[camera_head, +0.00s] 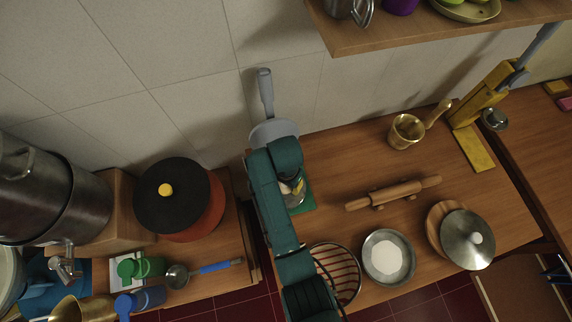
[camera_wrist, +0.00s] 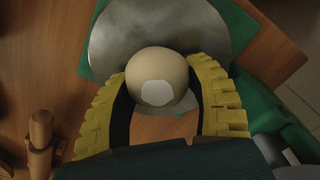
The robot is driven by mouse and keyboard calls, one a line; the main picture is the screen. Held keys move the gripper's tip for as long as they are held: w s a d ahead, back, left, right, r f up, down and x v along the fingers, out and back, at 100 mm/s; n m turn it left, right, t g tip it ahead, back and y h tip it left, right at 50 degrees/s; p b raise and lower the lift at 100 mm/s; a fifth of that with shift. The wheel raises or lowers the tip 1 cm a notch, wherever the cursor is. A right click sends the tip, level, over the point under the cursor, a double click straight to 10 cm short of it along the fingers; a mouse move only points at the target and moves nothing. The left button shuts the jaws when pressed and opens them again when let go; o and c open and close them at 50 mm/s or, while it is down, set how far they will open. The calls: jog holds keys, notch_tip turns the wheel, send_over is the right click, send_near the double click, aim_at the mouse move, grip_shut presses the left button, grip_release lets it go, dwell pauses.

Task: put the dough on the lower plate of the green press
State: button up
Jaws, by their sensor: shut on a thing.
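The green press stands near the wall in the head view, its grey handle and round upper plate (camera_head: 273,131) raised and leaning back. Its green base (camera_head: 306,200) shows beside my arm. In the wrist view a round grey metal plate (camera_wrist: 115,38) lies over the green base (camera_wrist: 88,62); it looks like the lower plate. My gripper (camera_wrist: 165,104) is shut on the pale round dough (camera_wrist: 160,65), between its yellow fingers. The dough overlaps the plate's near part in the picture; whether it touches cannot be told. In the head view my arm hides much of the gripper and dough.
A rolling pin (camera_head: 393,193) lies on the table right of the press. A mortar (camera_head: 405,131) and yellow press (camera_head: 478,108) stand at the right. A shelf (camera_head: 430,33) overhangs.

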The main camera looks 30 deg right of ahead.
jog(key=shift+w, duration=0.1)
jog(key=o, duration=1.2)
jog(key=shift+f, duration=0.1)
jog(key=shift+o, duration=0.2)
notch_tip(320, 180, up, 12)
jog(key=p, duration=0.2)
